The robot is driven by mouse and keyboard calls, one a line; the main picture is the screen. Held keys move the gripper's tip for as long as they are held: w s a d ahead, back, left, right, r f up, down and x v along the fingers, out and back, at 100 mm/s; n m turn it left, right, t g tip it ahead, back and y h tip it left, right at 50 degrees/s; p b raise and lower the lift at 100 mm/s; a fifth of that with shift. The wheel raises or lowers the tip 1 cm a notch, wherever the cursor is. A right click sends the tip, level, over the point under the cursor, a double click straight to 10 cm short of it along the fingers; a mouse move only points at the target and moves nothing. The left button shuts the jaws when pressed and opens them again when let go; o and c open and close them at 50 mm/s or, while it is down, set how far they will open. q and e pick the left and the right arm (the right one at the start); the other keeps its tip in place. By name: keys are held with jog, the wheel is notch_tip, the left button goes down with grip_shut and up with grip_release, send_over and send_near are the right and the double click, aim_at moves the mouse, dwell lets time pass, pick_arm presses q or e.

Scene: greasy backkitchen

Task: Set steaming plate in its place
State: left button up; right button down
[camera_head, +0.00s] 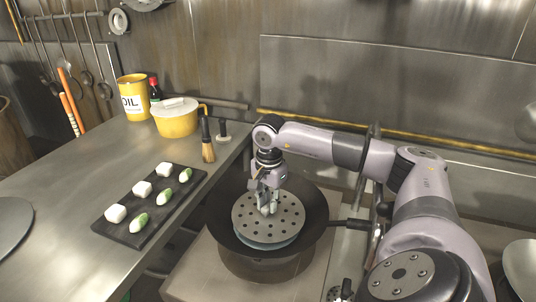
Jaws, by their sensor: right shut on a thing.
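The steaming plate (287,215) is a grey disc with several round holes. It is in or just over the dark wok (222,208), and a bluish rim or surface shows beneath its near edge. I cannot tell whether the plate rests on anything. My right gripper (268,207) points down at the middle of the plate and is shut on it, covering its centre. My left gripper is not in view.
A dark board (128,236) on the left counter holds several white and green pieces. The wok handle (349,224) points right.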

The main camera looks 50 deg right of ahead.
jog(key=shift+s+a+f+p, duration=0.25)
jog(key=shift+a+f+p, duration=0.05)
jog(key=shift+a+p, duration=0.35)
jog(key=c, duration=1.4)
grip_release()
jog(key=shift+w+d+r, duration=0.1)
jog(key=shift+r, duration=0.15)
jog(key=shift+o, duration=0.2)
jog(key=shift+d, duration=0.1)
jog(key=shift+o, duration=1.4)
jog(key=shift+r, duration=0.15)
jog(key=shift+r+p, duration=2.9)
jog(key=shift+r, duration=1.1)
